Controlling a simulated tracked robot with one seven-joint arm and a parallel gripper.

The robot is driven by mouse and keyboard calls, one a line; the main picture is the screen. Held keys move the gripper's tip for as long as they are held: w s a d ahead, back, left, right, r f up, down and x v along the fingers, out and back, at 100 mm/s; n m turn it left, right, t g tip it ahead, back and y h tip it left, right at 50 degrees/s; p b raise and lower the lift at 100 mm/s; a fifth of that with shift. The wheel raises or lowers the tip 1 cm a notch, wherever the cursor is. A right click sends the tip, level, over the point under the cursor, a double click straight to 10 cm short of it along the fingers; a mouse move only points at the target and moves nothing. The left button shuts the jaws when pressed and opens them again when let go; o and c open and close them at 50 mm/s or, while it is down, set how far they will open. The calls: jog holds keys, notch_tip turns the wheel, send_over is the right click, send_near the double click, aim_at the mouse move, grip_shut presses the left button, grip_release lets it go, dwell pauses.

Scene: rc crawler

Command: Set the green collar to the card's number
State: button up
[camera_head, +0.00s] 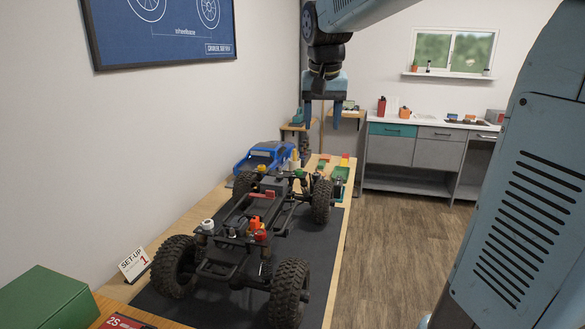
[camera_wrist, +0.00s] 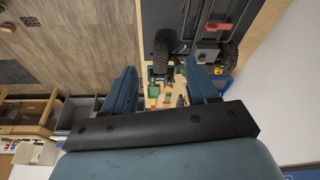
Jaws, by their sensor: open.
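The set-up card (camera_head: 134,262) stands at the left edge of the bench and shows a red 1. The crawler chassis (camera_head: 240,215) stands on a dark mat with four colored caps or collars at its corners. A small green one, which looks like the green collar (camera_head: 300,173), is at the far right corner; its markings are too small to read. My gripper (camera_head: 323,110) is open and empty, high above the far end of the bench, beyond and apart from the collar. Its two fingers also show in the wrist view (camera_wrist: 162,85); the green collar cannot be made out there.
A blue car body (camera_head: 264,156) lies behind the chassis by the wall. Green trays (camera_head: 341,173) and small colored parts lie at the bench's far end. A green box (camera_head: 45,302) and a red 2S pack (camera_head: 122,322) are at the near left. Open floor lies to the right.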

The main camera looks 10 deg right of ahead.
jog(key=w+f+m+g, duration=0.2)
jog(key=w+f, duration=0.1)
jog(key=w, duration=1.5)
jog(key=m+g, duration=0.1)
jog(key=m, duration=0.3)
send_near(299, 170)
jog(key=shift+y, duration=0.4)
jog(key=f, duration=0.8)
jog(key=shift+w+d+f, duration=0.15)
jog(key=shift+d+f, duration=0.1)
jog(key=shift+d, duration=0.1)
jog(key=shift+c, duration=0.3)
jog(key=c, duration=1)
jog(key=shift+n, duration=0.3)
